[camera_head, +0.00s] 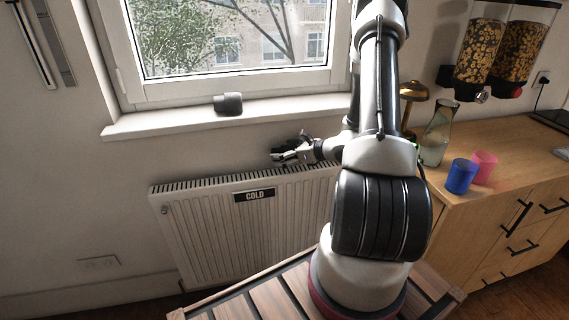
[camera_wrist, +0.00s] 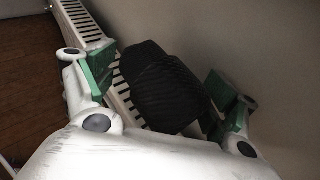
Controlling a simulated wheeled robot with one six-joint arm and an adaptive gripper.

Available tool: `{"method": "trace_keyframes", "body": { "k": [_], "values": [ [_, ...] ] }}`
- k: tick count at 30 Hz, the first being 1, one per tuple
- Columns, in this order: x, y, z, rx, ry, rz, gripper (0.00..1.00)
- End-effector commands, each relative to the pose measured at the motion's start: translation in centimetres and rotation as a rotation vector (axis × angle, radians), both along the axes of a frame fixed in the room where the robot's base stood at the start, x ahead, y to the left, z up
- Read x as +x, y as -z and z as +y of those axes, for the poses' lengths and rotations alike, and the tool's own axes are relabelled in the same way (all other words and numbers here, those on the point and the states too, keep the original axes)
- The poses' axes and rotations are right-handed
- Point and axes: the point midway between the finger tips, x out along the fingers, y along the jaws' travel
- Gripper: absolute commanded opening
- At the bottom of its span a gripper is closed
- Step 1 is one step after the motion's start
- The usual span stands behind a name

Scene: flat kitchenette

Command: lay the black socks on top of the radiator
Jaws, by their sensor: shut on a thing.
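The black socks (camera_wrist: 165,85) are a dark, ribbed bundle between the green-padded fingers of my gripper (camera_head: 290,154) in the wrist view. My gripper is shut on them. The white radiator (camera_head: 220,231) stands against the wall below the window, with a slotted top and a "COLD" label on its front. My gripper is at the top of the radiator, right of its middle. In the wrist view the slotted top (camera_wrist: 84,25) runs beneath the socks. I cannot tell whether the socks touch it. In the head view the socks are hard to make out from the gripper.
A dark grey roll-shaped object (camera_head: 229,103) lies on the window sill (camera_head: 170,122) above the radiator. A wooden counter (camera_head: 500,195) at the right holds a glass carafe (camera_head: 437,135), a blue cup (camera_head: 461,176) and a pink cup (camera_head: 485,166). The radiator's left top is clear.

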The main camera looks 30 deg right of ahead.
Motion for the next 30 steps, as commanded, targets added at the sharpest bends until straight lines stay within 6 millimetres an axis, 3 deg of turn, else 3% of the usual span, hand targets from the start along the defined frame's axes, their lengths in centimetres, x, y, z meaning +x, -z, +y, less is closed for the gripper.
{"method": "trace_keyframes", "body": {
  "k": [9,20,21,23,30],
  "values": [
    [0.1,4.0,-0.1,0.000,0.001,0.000,0.61],
    [0.3,4.4,-0.1,0.000,0.001,0.000,0.61],
    [0.3,4.4,-0.1,-0.001,0.001,-0.001,0.90],
    [0.3,4.4,-0.1,-0.001,0.001,-0.001,1.00],
    [0.3,4.4,-0.1,-0.001,0.001,-0.001,1.00]
  ]
}}
